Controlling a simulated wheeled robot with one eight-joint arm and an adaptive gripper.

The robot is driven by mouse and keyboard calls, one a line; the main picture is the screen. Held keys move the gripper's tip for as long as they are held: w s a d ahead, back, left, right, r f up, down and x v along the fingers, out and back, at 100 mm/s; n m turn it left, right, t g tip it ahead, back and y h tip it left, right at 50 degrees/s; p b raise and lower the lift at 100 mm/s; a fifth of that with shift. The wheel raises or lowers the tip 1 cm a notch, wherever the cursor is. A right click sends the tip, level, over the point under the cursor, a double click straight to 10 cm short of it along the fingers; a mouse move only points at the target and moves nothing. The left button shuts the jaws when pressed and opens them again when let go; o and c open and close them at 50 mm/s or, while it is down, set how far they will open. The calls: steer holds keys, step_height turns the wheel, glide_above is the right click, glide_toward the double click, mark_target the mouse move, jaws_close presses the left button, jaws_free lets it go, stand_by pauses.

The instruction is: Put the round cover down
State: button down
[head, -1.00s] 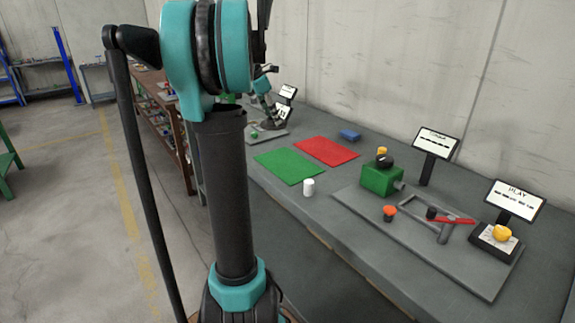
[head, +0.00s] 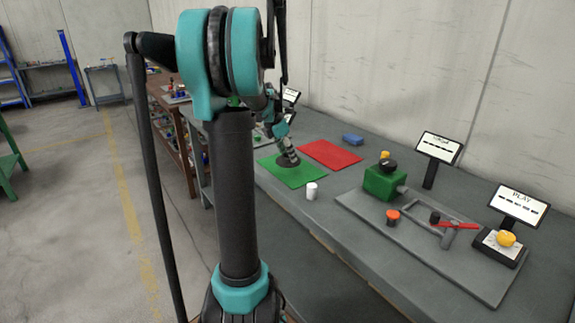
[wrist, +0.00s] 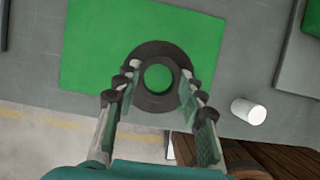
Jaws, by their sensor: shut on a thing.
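The round cover (wrist: 158,49) is a dark ring with a wide hole, and green shows through the hole in the wrist view. My gripper (wrist: 160,80) is shut on it, with one finger on each side. The green mat (wrist: 95,40) lies beneath the cover. In the head view my gripper (head: 287,150) and the cover (head: 291,163) are over the back part of the green mat (head: 290,178). I cannot tell whether the cover touches the mat.
A white cylinder (head: 311,190) stands just in front of the green mat. A red mat (head: 331,154) and a blue block (head: 352,139) lie behind. A green screw-jack box (head: 381,184) and an orange-topped knob (head: 393,217) are on the right.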

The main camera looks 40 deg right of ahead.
steer(key=shift+f, duration=2.3)
steer(key=c, duration=0.9)
jaws_free()
steer(key=shift+f, duration=0.1)
